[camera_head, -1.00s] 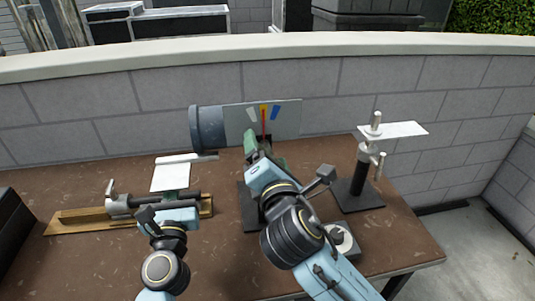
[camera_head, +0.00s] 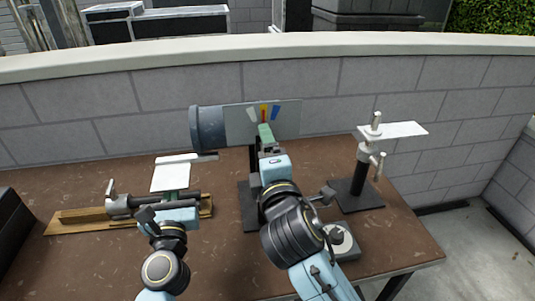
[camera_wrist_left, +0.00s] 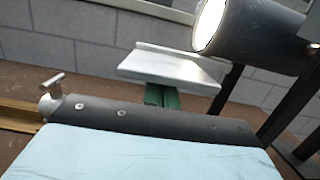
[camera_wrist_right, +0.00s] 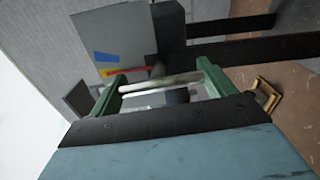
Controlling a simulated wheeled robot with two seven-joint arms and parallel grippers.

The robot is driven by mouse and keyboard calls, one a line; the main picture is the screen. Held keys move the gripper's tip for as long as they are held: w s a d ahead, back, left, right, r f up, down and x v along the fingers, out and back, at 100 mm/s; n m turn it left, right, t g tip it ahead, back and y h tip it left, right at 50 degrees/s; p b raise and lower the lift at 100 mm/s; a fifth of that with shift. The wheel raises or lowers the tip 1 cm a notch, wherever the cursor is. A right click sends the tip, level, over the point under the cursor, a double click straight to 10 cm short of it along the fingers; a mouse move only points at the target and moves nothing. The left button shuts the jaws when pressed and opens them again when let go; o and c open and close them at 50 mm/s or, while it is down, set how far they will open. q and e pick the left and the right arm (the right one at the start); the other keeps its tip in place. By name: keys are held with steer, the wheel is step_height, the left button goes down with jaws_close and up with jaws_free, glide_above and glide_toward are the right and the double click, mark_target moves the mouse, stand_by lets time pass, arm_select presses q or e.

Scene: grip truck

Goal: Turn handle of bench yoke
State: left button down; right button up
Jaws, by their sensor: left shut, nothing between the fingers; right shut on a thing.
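My right gripper (camera_head: 265,136) reaches forward over the middle of the bench. In the right wrist view its green fingers (camera_wrist_right: 160,80) are shut on a pale rod-like handle (camera_wrist_right: 150,86), which spans between them. The handle belongs to the dark fixture with a grey plate (camera_head: 288,118), whose face carries white, yellow and blue marks and a red pointer (camera_wrist_right: 128,72). My gripper hides the handle in the head view. My left gripper (camera_head: 176,196) is shut and empty above the bench at left; its green fingers (camera_wrist_left: 161,96) show in front of a white plate (camera_wrist_left: 168,68).
A wooden board (camera_head: 75,222) with a metal clamp lies at left. A black-based stand (camera_head: 359,194) with a white plate is at right; a small dial box (camera_head: 343,242) sits near the front. A block wall closes the back.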

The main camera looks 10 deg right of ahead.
stand_by(0.4)
steer(key=o, duration=0.9)
steer(key=shift+s, duration=0.1)
steer(key=s, duration=1.2)
arm_select(q)
steer(key=shift+f, duration=0.15)
arm_select(e)
steer(key=shift+f, duration=0.2)
arm_select(q)
steer(key=shift+f+b, duration=1.9)
steer(key=shift+b, duration=0.15)
arm_select(e)
steer(key=shift+f, duration=1.85)
arm_select(q)
steer(key=s, duration=1.3)
steer(key=shift+b, duration=0.4)
arm_select(e)
steer(key=shift+f, duration=0.4)
